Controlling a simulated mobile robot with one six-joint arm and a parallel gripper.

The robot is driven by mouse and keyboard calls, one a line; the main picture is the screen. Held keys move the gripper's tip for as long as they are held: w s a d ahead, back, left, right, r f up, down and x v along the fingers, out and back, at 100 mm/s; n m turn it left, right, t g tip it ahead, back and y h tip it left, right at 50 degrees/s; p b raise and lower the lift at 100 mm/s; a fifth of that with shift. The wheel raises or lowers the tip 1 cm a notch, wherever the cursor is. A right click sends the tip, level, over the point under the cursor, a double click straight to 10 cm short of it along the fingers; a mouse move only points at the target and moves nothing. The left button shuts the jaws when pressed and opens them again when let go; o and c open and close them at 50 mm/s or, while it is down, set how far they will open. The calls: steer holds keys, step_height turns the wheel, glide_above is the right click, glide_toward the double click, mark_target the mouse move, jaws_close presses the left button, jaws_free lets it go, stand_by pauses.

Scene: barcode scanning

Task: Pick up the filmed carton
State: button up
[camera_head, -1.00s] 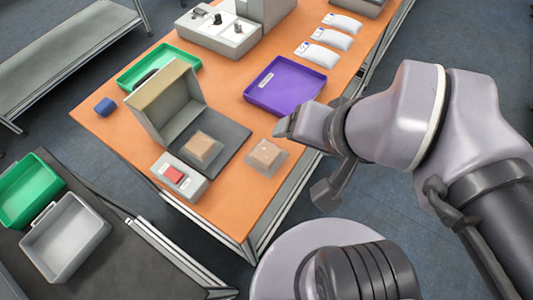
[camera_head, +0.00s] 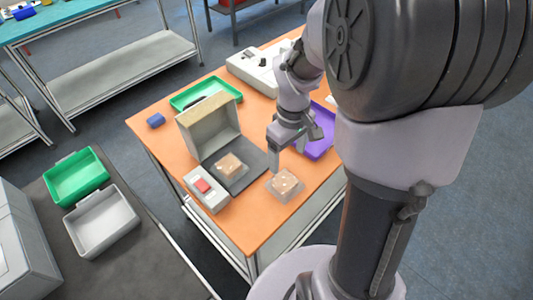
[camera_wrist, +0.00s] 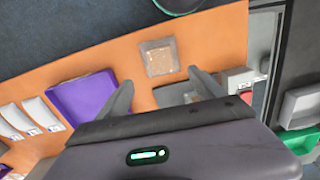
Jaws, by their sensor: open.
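A brown carton in clear film (camera_head: 285,184) lies on the orange table near its front right edge. It shows in the wrist view (camera_wrist: 160,58) ahead of and between the fingers, with clear film sticking out around it. A second similar carton (camera_head: 230,166) sits on the dark pad to its left; it also appears wrapped. My gripper (camera_head: 288,150) hangs above the table, just behind the first carton in the head view. In the wrist view my gripper (camera_wrist: 164,85) is open and empty, its fingers apart from the carton.
A grey hood (camera_head: 209,132) stands behind the pad (camera_head: 243,177). A grey box with a red top (camera_head: 206,190) is at the pad's left. A purple tray (camera_head: 322,147) is partly hidden behind my arm. A green tray (camera_head: 205,92) lies further back.

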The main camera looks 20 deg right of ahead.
mark_target(285, 181)
step_height(285, 181, down, 12)
steer(key=b, duration=0.4)
steer(key=shift+r+b, duration=0.25)
steer(key=shift+b, duration=0.1)
steer(key=shift+r, duration=0.15)
steer(key=shift+c, duration=0.5)
steer(key=c, duration=1.4)
